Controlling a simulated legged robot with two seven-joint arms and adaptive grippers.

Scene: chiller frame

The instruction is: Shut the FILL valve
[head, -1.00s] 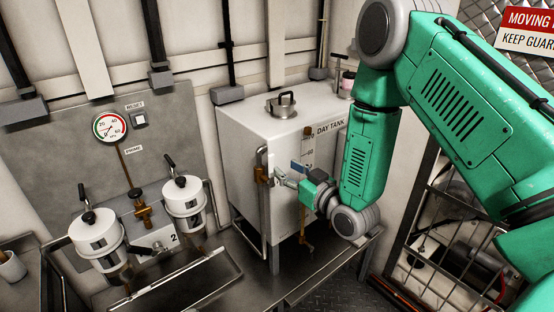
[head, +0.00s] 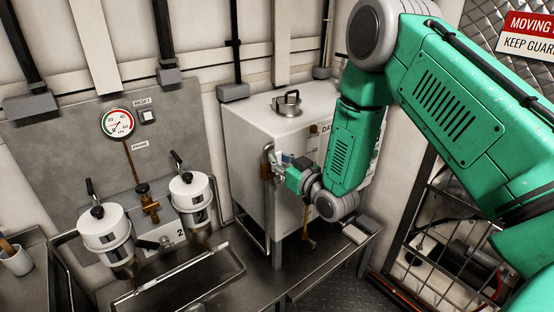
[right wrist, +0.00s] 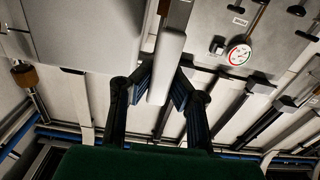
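The white day tank (head: 258,145) stands on the bench, its label partly hidden by my right arm. A brass valve (head: 267,171) sits on the pipe at its left front edge; no FILL lettering is readable. My right gripper (head: 281,160) is right at this valve and covers part of it. In the right wrist view a pale flat bar, seemingly the valve's lever (right wrist: 167,62), stands between the fingers of the right gripper (right wrist: 163,88). The fingers look apart, one on each side of it; contact is not clear. My left gripper is not in view.
Left of the tank, two white canisters (head: 103,228) with black levers stand before a grey panel with a gauge (head: 118,123) and a reset button (head: 148,115). A wire rack (head: 440,245) stands at the right. A metal lid handle (head: 287,103) tops the tank.

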